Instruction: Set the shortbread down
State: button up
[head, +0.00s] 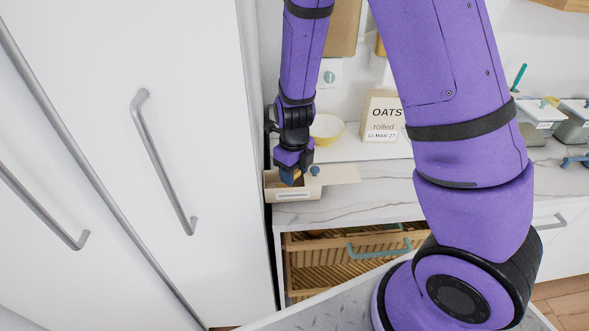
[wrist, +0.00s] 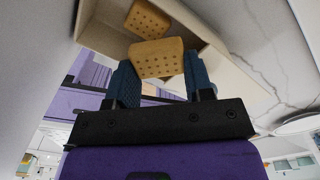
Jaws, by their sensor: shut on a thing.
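The shortbread (wrist: 158,62), a golden rectangular biscuit with rows of small holes, is between the two blue fingertips of my gripper (wrist: 160,82) in the wrist view. My gripper is shut on it. A second similar biscuit (wrist: 147,20) lies beyond it inside a cream box (wrist: 97,27). In the head view my gripper (head: 291,174) points down at the open cream box (head: 285,195) near the counter's left end. Whether the held shortbread touches the box floor or the other biscuit cannot be told.
A yellow bowl (head: 327,128) and an oats packet (head: 381,118) stand behind. A wicker drawer (head: 345,270) is below. The tall white cabinet (head: 110,180) is close on the left.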

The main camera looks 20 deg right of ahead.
jog(key=shift+s+f, duration=0.1)
jog(key=shift+f, duration=0.15)
jog(key=o, duration=0.9)
jog(key=shift+d+r, duration=0.1)
jog(key=shift+r, duration=0.15)
notch_tip(320, 180, up, 13)
jog(key=shift+f, duration=0.15)
